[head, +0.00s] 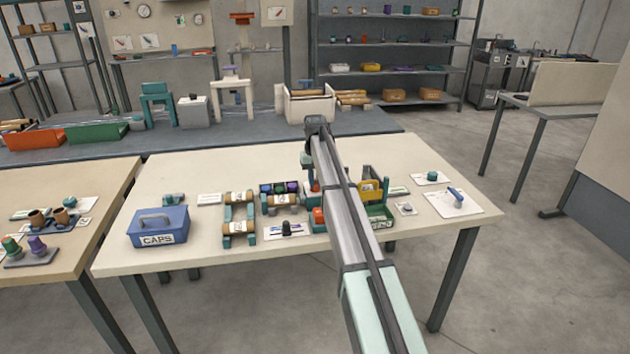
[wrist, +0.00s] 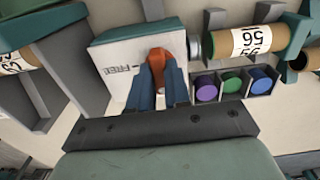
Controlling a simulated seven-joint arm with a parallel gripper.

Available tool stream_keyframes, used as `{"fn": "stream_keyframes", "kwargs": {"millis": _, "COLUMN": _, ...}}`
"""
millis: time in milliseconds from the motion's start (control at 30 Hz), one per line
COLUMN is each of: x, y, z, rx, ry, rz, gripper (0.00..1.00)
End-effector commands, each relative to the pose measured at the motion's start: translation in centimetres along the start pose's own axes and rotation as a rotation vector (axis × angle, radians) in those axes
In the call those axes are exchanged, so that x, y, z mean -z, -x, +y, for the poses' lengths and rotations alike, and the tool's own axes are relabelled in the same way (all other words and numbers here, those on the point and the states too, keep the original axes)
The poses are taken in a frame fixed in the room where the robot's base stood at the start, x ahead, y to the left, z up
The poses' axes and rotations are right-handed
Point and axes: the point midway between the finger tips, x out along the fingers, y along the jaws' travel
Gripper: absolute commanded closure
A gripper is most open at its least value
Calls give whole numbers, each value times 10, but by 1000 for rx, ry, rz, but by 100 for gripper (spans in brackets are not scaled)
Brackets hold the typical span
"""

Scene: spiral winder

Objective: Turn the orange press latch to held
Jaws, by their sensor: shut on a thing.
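The orange press latch (wrist: 157,60) shows in the wrist view at the white face of a teal-topped block (wrist: 128,58). My gripper (wrist: 162,82) has its two blue fingers closed on the latch, one on each side. Dark lettering that seems to read FREE stands on the white face, left of the latch. The lower part of the latch is hidden between the fingers. In the head view my arm covers much of the press, and the grip cannot be made out there.
Purple, green and blue caps (wrist: 232,85) sit in a divided holder right of my fingers. A cardboard tube (wrist: 252,40) with a numbered label lies in teal supports beyond them. In the head view a blue CAPS box (head: 158,227) stands at the table's left.

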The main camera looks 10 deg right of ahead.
Motion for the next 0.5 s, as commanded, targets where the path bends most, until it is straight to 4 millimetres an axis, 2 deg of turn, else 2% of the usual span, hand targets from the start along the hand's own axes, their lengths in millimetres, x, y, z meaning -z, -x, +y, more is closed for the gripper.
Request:
{"fn": "stream_keyframes", "kwargs": {"millis": 100, "x": 2, "y": 1, "z": 0, "rx": -1, "ry": 2, "rz": 4, "gripper": 100}}
{"fn": "stream_keyframes", "kwargs": {"millis": 133, "x": 2, "y": 1, "z": 0, "rx": -1, "ry": 2, "rz": 4, "gripper": 81}}
{"fn": "stream_keyframes", "kwargs": {"millis": 367, "x": 1, "y": 0, "z": 0, "rx": 0, "ry": 1, "rz": 2, "gripper": 59}}
{"fn": "stream_keyframes", "kwargs": {"millis": 500, "x": 1, "y": 0, "z": 0, "rx": 0, "ry": 0, "rz": 2, "gripper": 57}}
